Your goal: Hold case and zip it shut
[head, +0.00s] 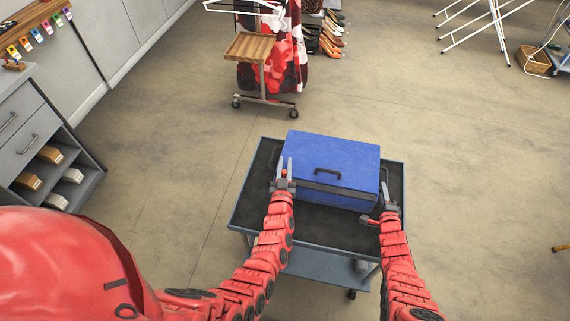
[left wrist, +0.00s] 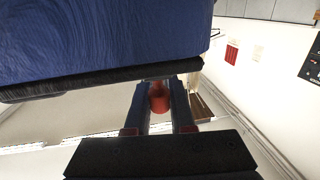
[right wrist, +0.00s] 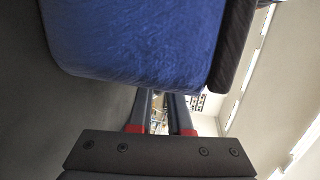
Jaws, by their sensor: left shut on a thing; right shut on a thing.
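The blue case (head: 338,158) lies on the dark top of a cart, lid down, with a dark handle on its upper face. A dark band, likely the zip seam, runs along its edge; it also shows in the left wrist view (left wrist: 110,77). My left gripper (head: 285,168) is at the case's left front corner, shut on a small red piece, apparently the zip pull (left wrist: 158,97), beside the band. My right gripper (head: 386,190) is at the case's right side, its fingers shut against the case (right wrist: 140,40); the exact part gripped is hidden.
The grey cart (head: 250,205) has bare top left and in front of the case. A clothes rack with a wooden shelf (head: 252,46) stands behind. Grey drawers (head: 30,135) stand at the left. Open floor surrounds the cart.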

